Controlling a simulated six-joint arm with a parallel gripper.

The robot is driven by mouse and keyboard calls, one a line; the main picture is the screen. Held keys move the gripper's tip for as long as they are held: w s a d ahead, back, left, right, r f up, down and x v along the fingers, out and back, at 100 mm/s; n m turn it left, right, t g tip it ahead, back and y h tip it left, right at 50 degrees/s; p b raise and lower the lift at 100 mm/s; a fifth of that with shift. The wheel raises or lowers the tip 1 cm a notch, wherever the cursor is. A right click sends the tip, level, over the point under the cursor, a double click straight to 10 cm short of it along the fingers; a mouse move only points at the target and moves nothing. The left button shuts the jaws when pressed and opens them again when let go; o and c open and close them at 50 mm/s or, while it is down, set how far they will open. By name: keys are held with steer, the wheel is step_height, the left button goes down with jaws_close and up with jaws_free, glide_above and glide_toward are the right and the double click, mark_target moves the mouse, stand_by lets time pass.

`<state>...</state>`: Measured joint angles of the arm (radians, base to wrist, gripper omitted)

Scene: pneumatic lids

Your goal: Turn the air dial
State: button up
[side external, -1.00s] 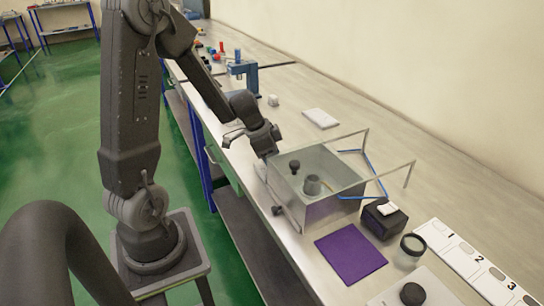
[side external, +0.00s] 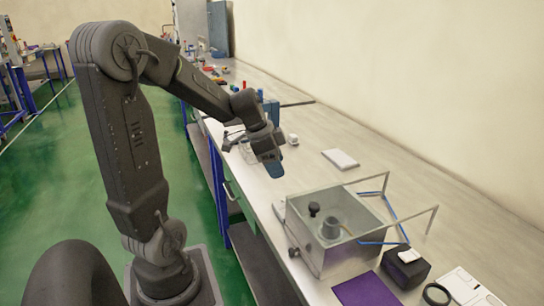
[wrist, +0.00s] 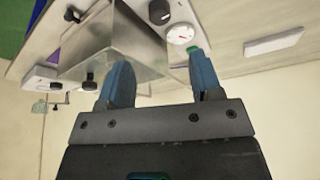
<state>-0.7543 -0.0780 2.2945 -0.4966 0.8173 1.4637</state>
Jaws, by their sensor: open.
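My gripper (side external: 272,168) is open and empty, with blue fingertips. It hangs above the bench, beyond the far left end of the clear-walled metal box (side external: 340,262). In the wrist view my gripper (wrist: 158,80) has its fingers spread. A black knob (wrist: 160,12) shows beyond the gap, beside a white round gauge (wrist: 180,33) with a red needle. No finger touches the knob. Other black knobs (wrist: 72,14) and (wrist: 90,82) show to the left. I cannot tell for sure which knob is the air dial. In the side view a dark knob (side external: 294,252) is on the box's near side.
A grey cup (side external: 331,228) and a black knob (side external: 314,208) show at the box. A blue tube (side external: 397,217) loops beside it. A black block (side external: 405,268) and purple mat (side external: 366,291) lie in front. A white slab (side external: 340,159) lies near the wall.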

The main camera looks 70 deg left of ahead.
steer(key=shift+v, duration=1.2)
steer(key=w+a+m+g+h, duration=0.2)
steer(key=w+a+m, duration=0.1)
steer(key=m, duration=0.6)
steer(key=x, duration=1.3)
steer(key=shift+s+d+f, duration=0.2)
steer(key=shift+d+f, duration=0.15)
steer(key=shift+f, duration=0.05)
steer(key=shift+c, duration=0.2)
steer(key=c, duration=0.8)
steer(key=shift+c, duration=0.2)
